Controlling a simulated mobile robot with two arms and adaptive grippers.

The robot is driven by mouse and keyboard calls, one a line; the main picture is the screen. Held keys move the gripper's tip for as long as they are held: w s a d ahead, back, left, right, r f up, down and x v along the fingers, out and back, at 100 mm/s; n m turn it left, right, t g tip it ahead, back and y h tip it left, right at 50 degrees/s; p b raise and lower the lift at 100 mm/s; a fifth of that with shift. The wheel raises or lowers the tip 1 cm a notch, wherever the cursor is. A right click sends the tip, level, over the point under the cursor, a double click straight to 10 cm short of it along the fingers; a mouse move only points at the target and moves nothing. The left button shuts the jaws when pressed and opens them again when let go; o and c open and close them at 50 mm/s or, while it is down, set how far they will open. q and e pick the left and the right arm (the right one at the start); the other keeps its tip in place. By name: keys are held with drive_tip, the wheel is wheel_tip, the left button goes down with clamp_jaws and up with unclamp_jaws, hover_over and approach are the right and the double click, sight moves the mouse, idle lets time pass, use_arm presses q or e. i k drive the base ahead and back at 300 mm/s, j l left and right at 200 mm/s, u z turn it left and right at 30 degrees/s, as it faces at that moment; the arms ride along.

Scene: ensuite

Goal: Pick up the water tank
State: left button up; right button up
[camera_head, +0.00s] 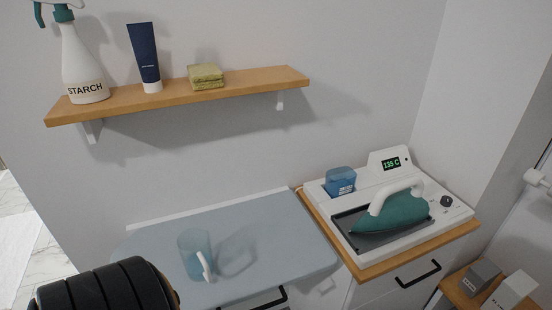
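A blue tank with a small white label, which looks like the water tank (340,183), sits upright in the back left of the white ironing station (450,207). Its lower part is hidden in the station. A translucent blue cup with a white handle (193,254) stands on the pale blue board to the left, apart from the station. A black ribbed part of mine shows at the bottom left. Neither of my grippers is in view.
A teal iron (393,225) with a white handle rests on the station, beside a display reading 135 C. A wooden shelf (240,90) above holds a starch spray bottle (78,62), a dark blue tube (144,55) and a sponge (206,77). Small boxes (510,292) sit lower right.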

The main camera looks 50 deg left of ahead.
sight(339, 182)
drive_tip(key=u, duration=1)
drive_tip(key=i+l, duration=0.15)
drive_tip(key=l, duration=0.15)
drive_tip(key=i+l+u, duration=0.1)
drive_tip(key=l, duration=0.2)
drive_tip(key=i+l, duration=0.15)
drive_tip(key=l, duration=0.15)
drive_tip(key=i+l, duration=0.15)
drive_tip(key=l, duration=0.15)
drive_tip(key=u, duration=0.05)
